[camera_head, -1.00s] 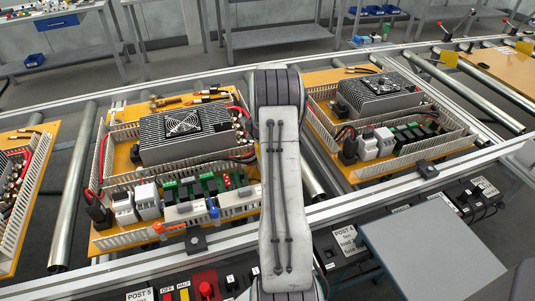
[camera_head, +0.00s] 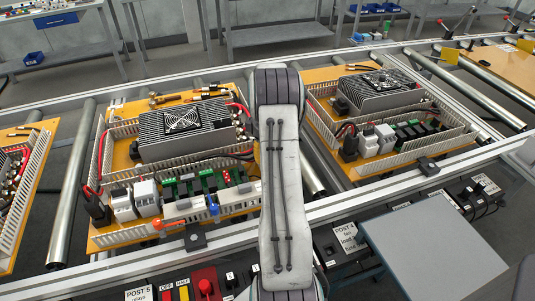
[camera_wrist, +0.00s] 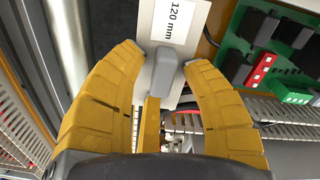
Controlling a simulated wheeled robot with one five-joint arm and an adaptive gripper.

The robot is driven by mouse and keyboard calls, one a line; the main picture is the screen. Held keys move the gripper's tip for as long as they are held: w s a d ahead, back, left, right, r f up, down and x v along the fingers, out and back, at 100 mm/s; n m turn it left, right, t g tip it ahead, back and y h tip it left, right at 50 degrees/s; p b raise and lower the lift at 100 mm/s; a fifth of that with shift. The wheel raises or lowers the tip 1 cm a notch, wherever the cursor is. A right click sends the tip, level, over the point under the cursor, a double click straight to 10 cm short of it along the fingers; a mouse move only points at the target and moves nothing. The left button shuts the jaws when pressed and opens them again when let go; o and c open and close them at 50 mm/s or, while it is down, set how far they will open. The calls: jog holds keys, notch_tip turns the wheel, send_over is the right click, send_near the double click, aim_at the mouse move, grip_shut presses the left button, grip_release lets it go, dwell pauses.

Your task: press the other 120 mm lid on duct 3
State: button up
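In the wrist view, a white lid marked "120 mm" (camera_wrist: 174,20) with a grey grip block (camera_wrist: 165,72) is at the top centre. My gripper (camera_wrist: 163,62) has its two yellow fingers close around that block, one tip on each side. In the head view my arm hides the gripper and this lid. The middle board (camera_head: 120,160) carries slotted grey-white ducts (camera_head: 125,238) around its devices. Which one is duct 3 I cannot tell. White pieces (camera_head: 240,195) with blue and orange parts sit along its front row.
A heatsink with a fan (camera_head: 184,120) stands on the middle board. Another fitted board (camera_head: 335,165) lies to the right, behind my arm's right side. Red and green components (camera_wrist: 262,68) and slotted duct walls (camera_wrist: 285,110) are close to my right finger. A grey table (camera_head: 432,245) stands front right.

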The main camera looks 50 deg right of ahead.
jog(key=shift+r, duration=0.1)
notch_tip(320, 180, up, 12)
dwell(0.8)
jog(key=shift+s, duration=0.1)
dwell(0.4)
